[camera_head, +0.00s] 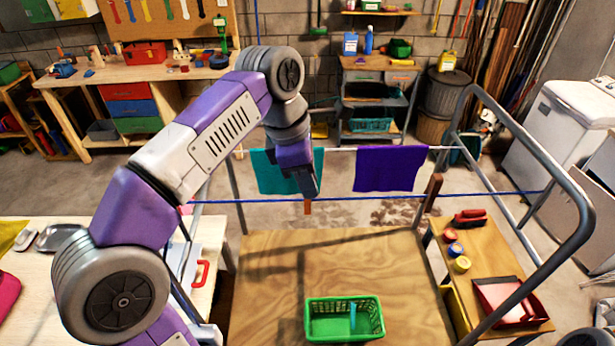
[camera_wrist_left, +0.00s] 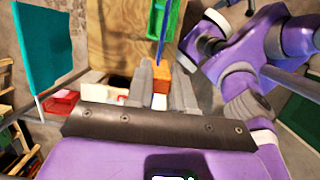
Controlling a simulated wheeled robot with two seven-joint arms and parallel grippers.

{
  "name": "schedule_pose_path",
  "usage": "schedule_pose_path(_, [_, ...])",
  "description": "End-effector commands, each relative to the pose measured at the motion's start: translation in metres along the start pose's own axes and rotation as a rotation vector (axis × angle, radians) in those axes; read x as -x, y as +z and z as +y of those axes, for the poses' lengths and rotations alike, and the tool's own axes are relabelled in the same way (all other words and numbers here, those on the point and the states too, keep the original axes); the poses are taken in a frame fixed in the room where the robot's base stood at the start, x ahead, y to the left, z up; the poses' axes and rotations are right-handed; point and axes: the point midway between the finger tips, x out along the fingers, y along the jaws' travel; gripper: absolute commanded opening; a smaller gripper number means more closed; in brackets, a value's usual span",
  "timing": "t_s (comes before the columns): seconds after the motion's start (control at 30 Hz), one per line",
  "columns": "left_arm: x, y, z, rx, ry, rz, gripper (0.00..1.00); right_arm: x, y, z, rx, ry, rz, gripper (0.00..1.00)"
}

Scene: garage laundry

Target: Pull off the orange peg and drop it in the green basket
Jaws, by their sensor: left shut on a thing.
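The orange peg (camera_head: 308,208) shows just below my left gripper (camera_head: 308,196), at the blue line (camera_head: 430,197). In the left wrist view the orange peg (camera_wrist_left: 160,78) sits between the grey fingers of my left gripper (camera_wrist_left: 160,90), which is shut on it. The blue line meets the peg there; I cannot tell whether the peg still grips it. The green basket (camera_head: 345,335) stands on the wooden table below and nearer, with a light blue item (camera_head: 352,318) inside. It also shows at the top of the left wrist view (camera_wrist_left: 154,25). My right gripper is in no view.
A teal cloth (camera_head: 270,172) and a purple cloth (camera_head: 391,170) hang on a line behind the blue one. The wooden tabletop (camera_head: 275,275) is mostly bare. A metal frame (camera_head: 535,165) and a side shelf with a red tray (camera_head: 505,300) stand at right.

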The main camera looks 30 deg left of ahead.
Motion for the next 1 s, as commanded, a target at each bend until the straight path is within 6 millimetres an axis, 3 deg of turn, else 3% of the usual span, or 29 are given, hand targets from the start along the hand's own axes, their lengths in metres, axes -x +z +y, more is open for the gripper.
schedule_pose_path(1.0, [0.047,0.012,0.002,0.001,0.002,-0.001,0.00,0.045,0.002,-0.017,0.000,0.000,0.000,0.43])
